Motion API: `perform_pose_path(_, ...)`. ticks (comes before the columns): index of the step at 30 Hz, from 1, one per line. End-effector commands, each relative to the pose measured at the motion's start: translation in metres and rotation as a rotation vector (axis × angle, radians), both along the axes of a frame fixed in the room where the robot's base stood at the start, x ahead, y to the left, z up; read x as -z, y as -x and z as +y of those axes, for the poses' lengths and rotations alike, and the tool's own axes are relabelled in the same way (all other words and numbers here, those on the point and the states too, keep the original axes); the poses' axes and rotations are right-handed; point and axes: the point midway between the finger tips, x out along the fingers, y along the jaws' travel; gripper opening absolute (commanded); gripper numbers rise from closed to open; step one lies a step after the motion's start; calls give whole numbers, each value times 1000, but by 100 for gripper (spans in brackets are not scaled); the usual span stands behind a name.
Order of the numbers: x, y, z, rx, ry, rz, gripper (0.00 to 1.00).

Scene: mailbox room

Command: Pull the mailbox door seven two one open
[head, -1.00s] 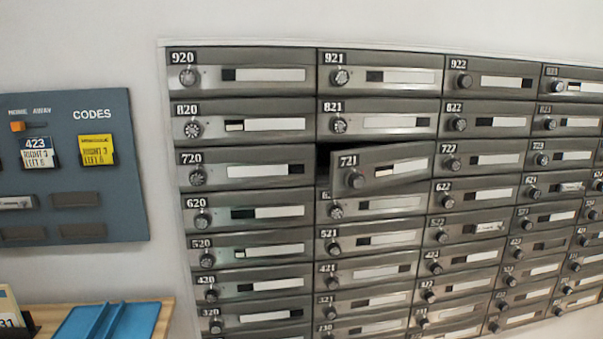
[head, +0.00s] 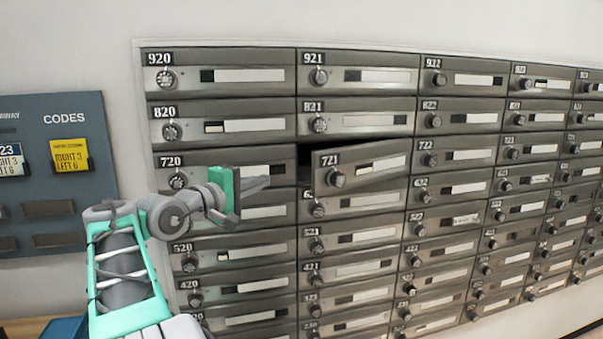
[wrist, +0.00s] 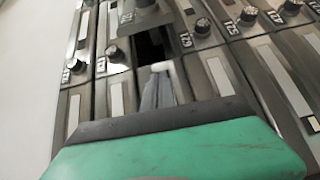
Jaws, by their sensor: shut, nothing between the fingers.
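The grey metal mailbox door 721 (head: 360,166) stands slightly ajar in the head view. Its left edge, by the knob, is swung out, showing a dark gap (head: 305,160) beside it. My gripper (head: 268,173) is left of that edge, in front of the 720 and 620 doors, with its fingers pointing right toward the gap. The fingers are shut and empty and appear apart from the door. In the turned wrist view the closed fingers (wrist: 160,72) point at the dark opening (wrist: 150,45), and the ajar door's knob end (wrist: 143,15) shows above it.
Closed mailboxes with protruding round knobs surround the door, such as 821 (head: 355,120) above and 722 (head: 452,157) to the right. A blue-grey codes board (head: 55,165) hangs on the wall at the left.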

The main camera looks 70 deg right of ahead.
Motion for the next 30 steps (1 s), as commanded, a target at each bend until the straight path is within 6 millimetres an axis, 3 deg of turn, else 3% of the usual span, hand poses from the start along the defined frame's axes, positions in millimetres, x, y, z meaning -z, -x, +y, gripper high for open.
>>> perform_pose_path(2,-9,16,-4,50,16,43,0)
perform_pose_path(7,-12,26,-22,58,19,50,0)
perform_pose_path(18,-13,57,-95,55,17,48,0)
perform_pose_path(24,-12,78,-72,50,19,46,0)
perform_pose_path(30,-10,84,-67,49,18,46,0)
